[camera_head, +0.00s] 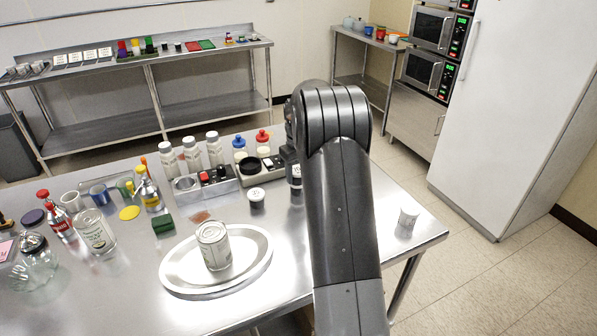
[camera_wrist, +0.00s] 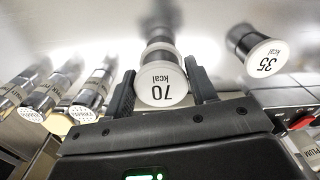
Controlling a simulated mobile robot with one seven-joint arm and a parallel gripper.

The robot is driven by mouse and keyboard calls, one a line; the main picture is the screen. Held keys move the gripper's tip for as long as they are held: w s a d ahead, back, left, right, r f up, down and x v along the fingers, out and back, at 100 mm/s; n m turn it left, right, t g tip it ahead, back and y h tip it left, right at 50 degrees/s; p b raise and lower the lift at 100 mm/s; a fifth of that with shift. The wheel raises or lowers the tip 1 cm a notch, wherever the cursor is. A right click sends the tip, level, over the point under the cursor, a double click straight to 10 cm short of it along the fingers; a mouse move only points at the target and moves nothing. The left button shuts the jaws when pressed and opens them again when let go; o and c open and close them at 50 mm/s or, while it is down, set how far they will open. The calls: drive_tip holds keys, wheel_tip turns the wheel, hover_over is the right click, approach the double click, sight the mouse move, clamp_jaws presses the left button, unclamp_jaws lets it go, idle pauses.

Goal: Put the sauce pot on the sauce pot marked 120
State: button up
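A dark sauce pot with a white lid reading 70 kcal (camera_wrist: 161,89) stands between the two fingers of my gripper (camera_wrist: 160,80) in the wrist view. The fingers lie close against both sides of it, and I read them as shut on it. A pale rim and a dark shape show beyond its base; I cannot tell a lower pot from a reflection. In the head view a dark pot with a pale band (camera_head: 296,172) is partly hidden by my arm. A second dark pot (camera_head: 256,198) stands to its left; the wrist view shows a pot marked 35 (camera_wrist: 263,57). No 120 marking is readable.
The steel table (camera_head: 330,250) also bears an oval tray (camera_head: 256,262) with a can (camera_head: 214,245) on it. White-capped shakers (camera_head: 214,150) and squeeze bottles (camera_head: 263,142) stand behind the pots. A small pale cup (camera_head: 408,217) stands near the right edge, with bare steel around it.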

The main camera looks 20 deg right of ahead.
drive_tip(key=o, duration=0.4)
drive_tip(key=shift+r, duration=0.2)
wheel_tip(320, 180, up, 12)
drive_tip(key=s+a+r+t, duration=0.1)
drive_tip(key=s+a+r, duration=0.5)
drive_tip(key=s+r, duration=0.1)
drive_tip(key=s+a+r+m+t, duration=0.1)
drive_tip(key=s+a+r+t, duration=0.15)
drive_tip(key=s+a, duration=0.6)
drive_tip(key=s+a+f, duration=0.1)
drive_tip(key=s, duration=0.6)
drive_tip(key=s+a+f+t, duration=0.1)
drive_tip(key=s+a+f, duration=0.1)
drive_tip(key=s, duration=0.5)
drive_tip(key=s+a+f+m+t, duration=0.1)
drive_tip(key=s+f, duration=0.1)
drive_tip(key=s, duration=0.6)
drive_tip(key=shift+a+f, duration=0.25)
drive_tip(key=shift+a, duration=0.05)
